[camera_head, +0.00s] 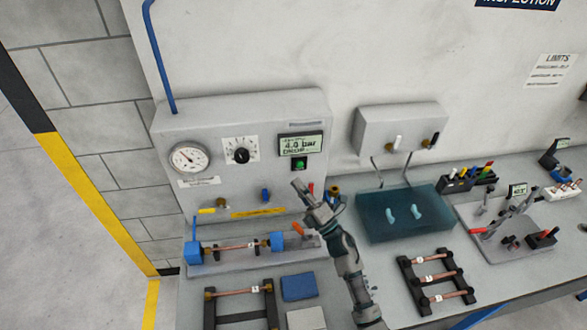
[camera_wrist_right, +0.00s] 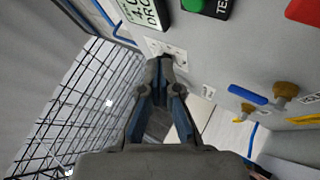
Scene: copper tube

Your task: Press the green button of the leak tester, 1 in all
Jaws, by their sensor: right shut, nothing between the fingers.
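The leak tester (camera_head: 185,125) is a grey box on the bench at the back left. Its green button (camera_head: 299,163) sits under a display (camera_head: 300,144) reading 4.0 bar. My right gripper (camera_head: 297,185) is shut and empty, its tips just below the green button in the head view. In the right wrist view the right gripper (camera_wrist_right: 160,62) points at the panel. The green button (camera_wrist_right: 193,5) is cut off at the top edge there, above and right of the tips, apart from them. I cannot tell whether the tips touch the panel. My left gripper is not in view.
A gauge (camera_head: 189,158) and a knob (camera_head: 240,155) are on the panel left of the display. A copper tube (camera_head: 237,247) lies between blue blocks below. A teal water tank (camera_head: 400,228) stands right of my arm. Tube racks (camera_head: 405,272) are in front.

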